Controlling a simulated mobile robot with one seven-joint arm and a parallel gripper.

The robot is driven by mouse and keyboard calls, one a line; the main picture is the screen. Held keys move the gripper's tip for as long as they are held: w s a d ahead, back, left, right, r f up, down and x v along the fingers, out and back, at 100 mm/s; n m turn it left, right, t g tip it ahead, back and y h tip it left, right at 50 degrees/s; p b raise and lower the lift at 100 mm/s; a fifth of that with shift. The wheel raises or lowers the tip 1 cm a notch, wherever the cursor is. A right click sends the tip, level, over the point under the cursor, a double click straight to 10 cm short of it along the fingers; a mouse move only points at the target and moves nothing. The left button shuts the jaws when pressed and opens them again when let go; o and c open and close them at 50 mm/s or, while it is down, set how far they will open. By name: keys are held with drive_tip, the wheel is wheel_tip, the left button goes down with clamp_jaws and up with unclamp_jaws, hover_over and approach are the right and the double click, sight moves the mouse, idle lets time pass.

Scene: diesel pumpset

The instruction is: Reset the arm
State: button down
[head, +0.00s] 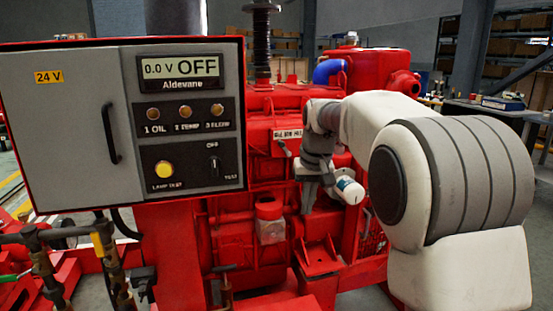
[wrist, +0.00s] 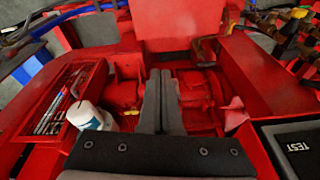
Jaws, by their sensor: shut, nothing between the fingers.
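My arm reaches in from the right in the head view, bent at a large white and grey joint. My gripper (head: 308,200) hangs fingers down in front of the red engine (head: 285,105). In the wrist view my gripper (wrist: 160,72) shows its two dark fingers together with nothing between them, above red metalwork. A white cylinder with a dark label (head: 349,188) is just right of the gripper in the head view. It also shows at the left in the wrist view (wrist: 88,116), apart from the fingers.
A grey control panel (head: 75,130) reading "OFF" stands at the left, with a handle (head: 110,133) sticking out. A clear bowl with a red top (head: 270,222) is below left of my gripper. Valves and pipes (head: 105,255) are at the lower left. A workbench (head: 490,108) stands behind right.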

drive_tip(key=s+d+r+t, duration=0.1)
drive_tip(key=s+d+r, duration=0.25)
drive_tip(key=s, duration=0.55)
drive_tip(key=s+d+f+m+t, duration=0.1)
drive_tip(key=s+d+f, duration=0.15)
drive_tip(key=s, duration=0.95)
drive_tip(key=s+d+f+t, duration=0.1)
drive_tip(key=s+f, duration=0.2)
drive_tip(key=s, duration=0.9)
wheel_tip(320, 180, up, 21)
drive_tip(key=p, duration=2)
drive_tip(key=shift+w+f+h, duration=0.2)
drive_tip(key=shift+w+h, duration=0.05)
drive_tip(key=shift+h, duration=0.15)
drive_tip(key=shift+a, duration=0.2)
